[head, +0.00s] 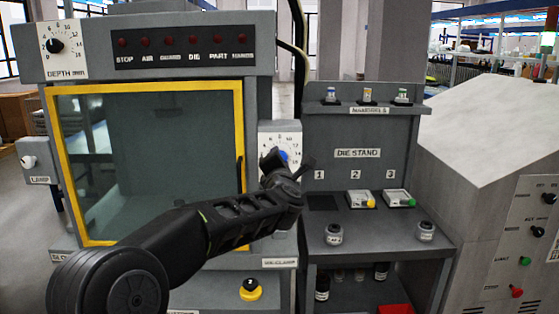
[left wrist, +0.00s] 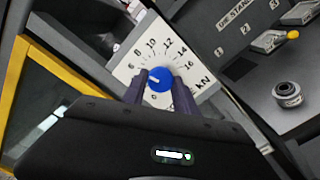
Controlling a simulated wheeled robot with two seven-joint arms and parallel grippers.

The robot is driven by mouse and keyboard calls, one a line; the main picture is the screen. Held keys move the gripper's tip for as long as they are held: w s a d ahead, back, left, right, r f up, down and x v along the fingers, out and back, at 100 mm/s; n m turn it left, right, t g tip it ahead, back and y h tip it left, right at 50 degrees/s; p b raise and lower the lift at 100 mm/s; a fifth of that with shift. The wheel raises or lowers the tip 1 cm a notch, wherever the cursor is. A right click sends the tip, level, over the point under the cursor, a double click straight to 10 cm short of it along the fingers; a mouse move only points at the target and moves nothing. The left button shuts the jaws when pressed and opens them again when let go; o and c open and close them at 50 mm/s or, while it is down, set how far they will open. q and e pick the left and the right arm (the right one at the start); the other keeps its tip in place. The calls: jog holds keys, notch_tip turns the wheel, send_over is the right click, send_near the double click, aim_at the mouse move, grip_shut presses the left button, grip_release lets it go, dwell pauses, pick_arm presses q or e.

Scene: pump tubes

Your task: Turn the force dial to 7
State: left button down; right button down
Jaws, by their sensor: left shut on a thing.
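The force dial is a white plate (head: 290,138) with a kN scale on the right of the press front. In the left wrist view the plate (left wrist: 160,32) is tilted, with figures from about 6 to 16 readable. Its blue knob (left wrist: 159,86) has a white mark pointing left in that view, where a finger partly hides the lower scale, so I cannot read the exact value. The knob (head: 283,155) is mostly hidden by my gripper in the head view. My left gripper (left wrist: 160,84) is shut on the knob, one dark finger on each side. My right gripper is not in view.
A yellow-framed window (head: 241,130) with a handle is left of the dial. A die stand (head: 335,190) with small parts and jars is at right. A depth dial (head: 57,46) is at upper left. A yellow-ringed button (head: 250,290) is below.

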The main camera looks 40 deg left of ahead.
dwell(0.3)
pick_arm(q)
jog(key=c, duration=1)
grip_release()
jog(key=b+v, duration=0.1)
jog(key=v, duration=0.6)
jog(key=shift+s+d+b, duration=0.3)
jog(key=shift+m, duration=0.3)
